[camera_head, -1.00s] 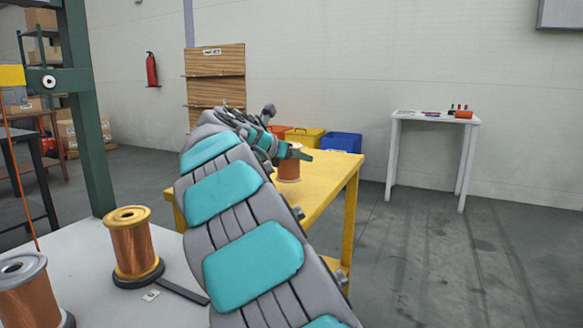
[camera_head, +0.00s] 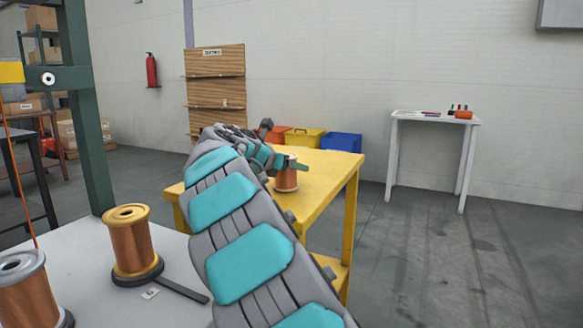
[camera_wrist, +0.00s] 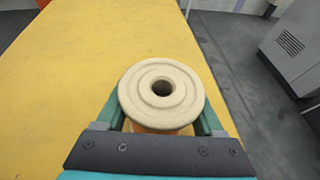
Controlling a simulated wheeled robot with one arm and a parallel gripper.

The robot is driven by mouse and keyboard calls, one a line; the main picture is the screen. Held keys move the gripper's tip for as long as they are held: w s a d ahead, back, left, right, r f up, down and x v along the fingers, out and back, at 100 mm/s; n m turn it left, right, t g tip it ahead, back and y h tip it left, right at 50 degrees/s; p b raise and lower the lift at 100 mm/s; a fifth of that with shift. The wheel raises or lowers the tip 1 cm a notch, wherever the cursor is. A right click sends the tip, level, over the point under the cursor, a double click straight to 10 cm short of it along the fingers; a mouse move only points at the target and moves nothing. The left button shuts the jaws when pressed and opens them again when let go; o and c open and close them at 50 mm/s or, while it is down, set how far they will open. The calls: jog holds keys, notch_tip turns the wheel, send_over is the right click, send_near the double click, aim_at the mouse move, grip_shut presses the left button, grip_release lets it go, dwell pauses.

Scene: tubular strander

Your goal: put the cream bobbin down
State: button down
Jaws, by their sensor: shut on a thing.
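The cream bobbin (camera_wrist: 160,108) shows its round cream top flange with a dark centre hole in the wrist view. In the head view its copper winding (camera_head: 286,179) shows over the yellow table (camera_head: 326,172). My gripper (camera_head: 289,164) is shut on the bobbin, with a green finger on either side of it in the wrist view. The bobbin looks upright. Its lower end is at or just above the table top; I cannot tell whether it touches. My arm hides part of the table.
Orange, yellow (camera_head: 304,138) and blue (camera_head: 341,146) bins stand at the table's back. The yellow top around the bobbin is bare. A gold-flanged bobbin (camera_head: 132,243) and a grey-flanged bobbin (camera_head: 27,292) stand on the grey surface at left. A white table (camera_head: 435,119) is at right.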

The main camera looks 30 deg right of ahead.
grip_release()
dwell(0.3)
jog(key=v, duration=1.2)
